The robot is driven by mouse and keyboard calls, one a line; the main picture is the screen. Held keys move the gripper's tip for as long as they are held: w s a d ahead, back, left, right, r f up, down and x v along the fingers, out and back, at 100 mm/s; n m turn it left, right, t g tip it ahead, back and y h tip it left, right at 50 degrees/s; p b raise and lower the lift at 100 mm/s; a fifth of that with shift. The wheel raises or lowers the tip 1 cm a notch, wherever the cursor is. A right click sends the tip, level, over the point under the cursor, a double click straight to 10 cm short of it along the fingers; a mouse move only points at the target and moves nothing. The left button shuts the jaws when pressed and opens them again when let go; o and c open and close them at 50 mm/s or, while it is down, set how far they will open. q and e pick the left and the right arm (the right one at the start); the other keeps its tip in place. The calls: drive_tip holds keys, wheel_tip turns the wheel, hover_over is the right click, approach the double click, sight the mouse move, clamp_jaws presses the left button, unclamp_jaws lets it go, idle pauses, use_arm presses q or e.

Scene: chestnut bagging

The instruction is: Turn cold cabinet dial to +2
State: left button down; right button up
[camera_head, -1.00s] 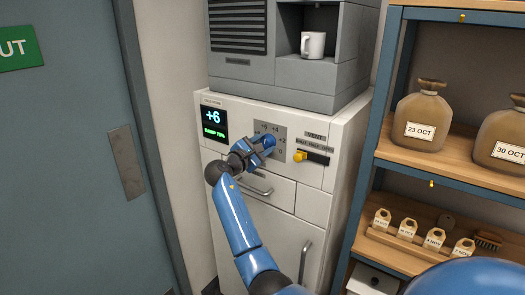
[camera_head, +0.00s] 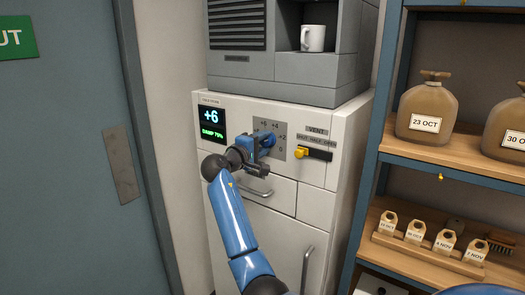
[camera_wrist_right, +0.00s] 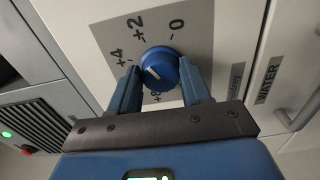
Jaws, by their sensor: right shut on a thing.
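The cold cabinet (camera_head: 320,204) is white, with a grey dial plate (camera_head: 283,153) marked with numbers. The blue round dial (camera_wrist_right: 159,67) sits on that plate in the right wrist view, between the two blue fingers of my right gripper (camera_wrist_right: 160,82). Its white line points to the lower left, between the +4 mark and a partly hidden mark. The +2 and 0 marks show above it. In the head view my right gripper (camera_head: 266,142) is shut on the dial and hides most of it. The display (camera_head: 212,122) reads +6. My left gripper is out of view.
The yellow vent slider (camera_head: 300,153) is just right of the dial plate. A drawer handle (camera_head: 256,189) lies below my gripper. A grey machine (camera_head: 280,84) with a white mug (camera_head: 313,38) stands on top. Shelves (camera_head: 430,152) with sacks are at the right.

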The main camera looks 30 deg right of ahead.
drive_tip(key=shift+f+m+b, duration=0.15)
drive_tip(key=shift+m+b, duration=0.5)
drive_tip(key=shift+m, duration=0.35)
drive_tip(key=o, duration=1)
drive_tip(key=shift+a, duration=0.1)
drive_tip(key=shift+b+v, duration=1.1)
drive_tip(key=shift+v, duration=4.2)
